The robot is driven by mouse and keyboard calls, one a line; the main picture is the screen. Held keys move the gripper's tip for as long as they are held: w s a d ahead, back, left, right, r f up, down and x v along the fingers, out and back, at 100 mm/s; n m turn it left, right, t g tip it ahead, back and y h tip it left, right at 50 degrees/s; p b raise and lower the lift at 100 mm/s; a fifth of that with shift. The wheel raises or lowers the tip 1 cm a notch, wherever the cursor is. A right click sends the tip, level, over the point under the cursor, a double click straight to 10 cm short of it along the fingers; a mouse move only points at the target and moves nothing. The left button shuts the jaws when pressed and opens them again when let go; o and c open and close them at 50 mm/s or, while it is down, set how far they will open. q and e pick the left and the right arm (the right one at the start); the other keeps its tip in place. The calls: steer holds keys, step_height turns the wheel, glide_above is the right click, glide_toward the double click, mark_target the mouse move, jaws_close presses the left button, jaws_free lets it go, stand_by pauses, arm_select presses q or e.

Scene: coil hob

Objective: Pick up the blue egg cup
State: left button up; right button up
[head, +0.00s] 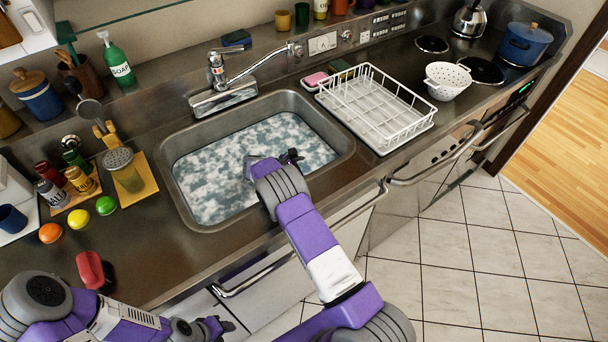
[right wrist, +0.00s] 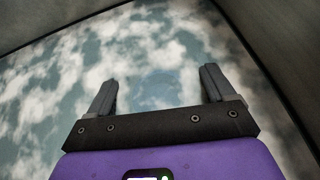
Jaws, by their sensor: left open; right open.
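A faint round bluish shape (right wrist: 155,84) shows through the cloudy water in the right wrist view, between my right fingers. It may be the blue egg cup, but the foam blurs it. In the head view no egg cup can be made out in the sink (head: 345,137). My right gripper (right wrist: 158,78) is open and empty, pointing down over the water; in the head view it shows (head: 290,157) above the sink's right half. My left gripper (head: 217,326) is open at the bottom left, in front of the counter and away from the sink.
A dark blue cup (head: 12,218) stands at the far left. Fruits, jars and a red object (head: 90,268) occupy the left counter.

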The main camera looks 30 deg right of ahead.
steer(key=c, duration=1.1)
